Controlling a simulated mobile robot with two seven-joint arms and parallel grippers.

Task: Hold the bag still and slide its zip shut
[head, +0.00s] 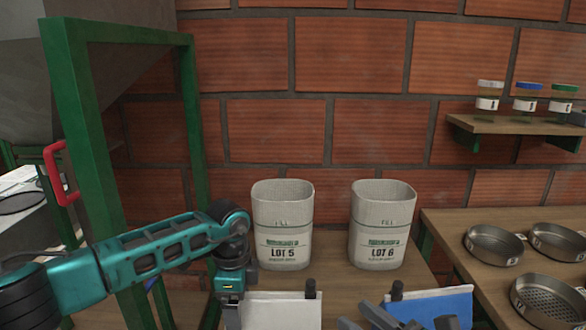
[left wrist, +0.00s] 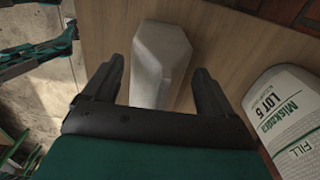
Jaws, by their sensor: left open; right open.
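Two upright woven sacks stand behind on the wooden table, LOT 5 (head: 283,225) and LOT 6 (head: 382,224). A green frame (head: 92,150) with a red handle (head: 58,175) stands left. Metal sieves (head: 494,246) lie on the right table, below a shelf (head: 520,125) with jars.

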